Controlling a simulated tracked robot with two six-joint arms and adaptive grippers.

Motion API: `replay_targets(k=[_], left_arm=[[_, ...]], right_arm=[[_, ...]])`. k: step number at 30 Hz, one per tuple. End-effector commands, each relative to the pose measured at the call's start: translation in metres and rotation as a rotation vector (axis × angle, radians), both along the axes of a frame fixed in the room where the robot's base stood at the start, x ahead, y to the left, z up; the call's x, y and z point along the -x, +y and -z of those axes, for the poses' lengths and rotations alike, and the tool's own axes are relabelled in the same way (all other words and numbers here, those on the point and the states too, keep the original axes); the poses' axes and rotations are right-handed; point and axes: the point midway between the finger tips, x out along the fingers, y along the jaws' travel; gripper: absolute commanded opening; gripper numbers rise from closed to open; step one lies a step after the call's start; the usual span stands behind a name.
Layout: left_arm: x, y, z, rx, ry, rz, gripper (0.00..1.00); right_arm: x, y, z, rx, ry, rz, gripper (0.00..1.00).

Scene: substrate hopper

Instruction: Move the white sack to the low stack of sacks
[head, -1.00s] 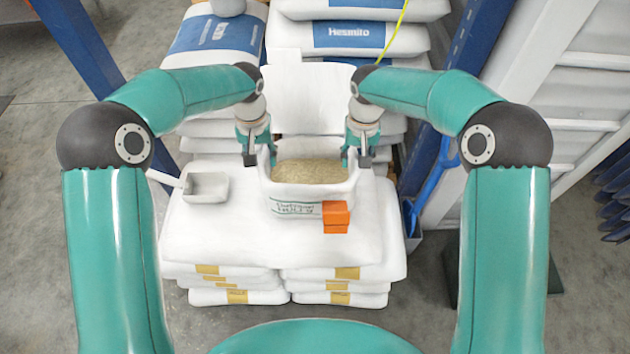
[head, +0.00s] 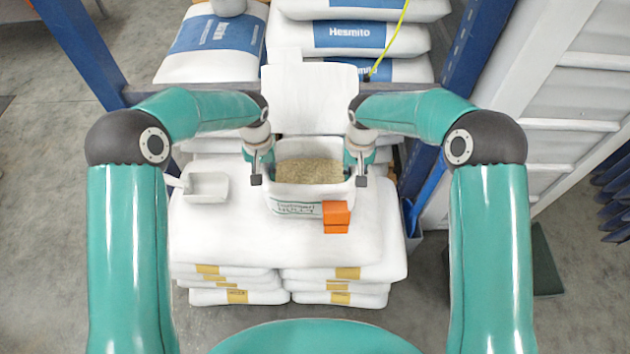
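The open white sack (head: 297,207), filled with tan granules (head: 310,170), has green print on its front. It appears to rest on the low stack of sacks (head: 325,248), whose white sacks carry yellow labels. My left gripper (head: 255,178) is at the white sack's left side, and my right gripper (head: 361,179) is at its right side. Both point downward. Their fingers are small and partly hidden, so I cannot tell whether they are open or hold the sack's sides. An orange block (head: 336,214) sits at the white sack's front right corner.
A scoop (head: 208,188) lies left of the white sack. A blank white panel (head: 312,98) stands behind it. Taller piles with blue-labelled sacks (head: 350,36) are at the back. Blue posts (head: 85,55) stand on both sides. Grey floor (head: 50,230) is clear at left.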

Motion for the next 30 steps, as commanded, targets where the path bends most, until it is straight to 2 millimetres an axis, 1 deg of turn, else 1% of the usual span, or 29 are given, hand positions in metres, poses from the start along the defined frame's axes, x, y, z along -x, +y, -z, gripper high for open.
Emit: replay_targets(k=[1,3,17,25,30], left_arm=[[0.000,0.000,0.000,0.000,0.000,0.000,0.09],[0.000,0.000,0.000,0.000,0.000,0.000,0.00],[0.000,0.000,0.000,0.000,0.000,0.000,0.00],[-0.001,0.000,-0.007,0.001,-0.004,0.000,0.00],[-0.001,0.000,-0.018,0.001,-0.005,-0.001,0.00]], right_arm=[[0.000,0.000,0.000,0.000,0.000,0.000,0.09],[0.000,0.000,0.000,0.000,0.000,0.000,0.00],[0.000,0.000,0.000,0.000,0.000,0.000,0.00],[-0.001,0.000,-0.007,-0.001,-0.004,0.001,0.00],[-0.001,0.000,-0.018,-0.001,-0.004,0.000,0.00]])
